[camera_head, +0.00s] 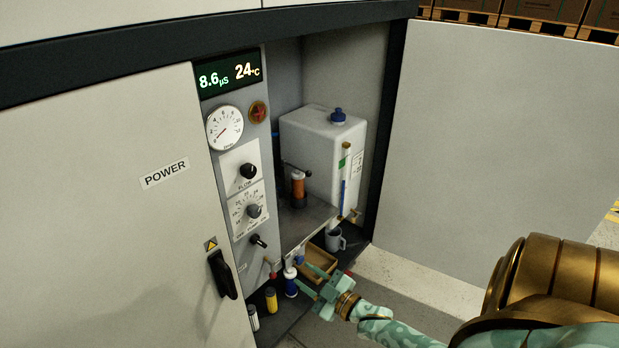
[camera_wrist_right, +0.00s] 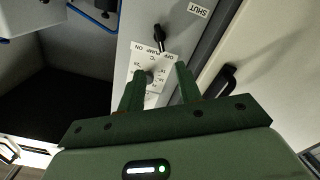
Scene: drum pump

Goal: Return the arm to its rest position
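My right arm comes in from the lower right in the head view. Its green gripper (camera_head: 306,277) is at the low front of the open cabinet, in front of the shelf. In the right wrist view the two fingers of the gripper (camera_wrist_right: 160,84) stand apart with nothing between them. Beyond them is the panel with a black pump lever (camera_wrist_right: 160,38) and a dial knob (camera_wrist_right: 146,76). From the head view, a blue-and-white bottle (camera_head: 291,284) stands close by the fingers; whether they touch cannot be told. My left gripper does not show.
A wooden tray (camera_head: 320,262) and a grey mug (camera_head: 335,240) are just behind the gripper. Yellow (camera_head: 271,300) and white (camera_head: 254,318) bottles stand to its left. The POWER door (camera_head: 120,230) is at left; floor is clear at right.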

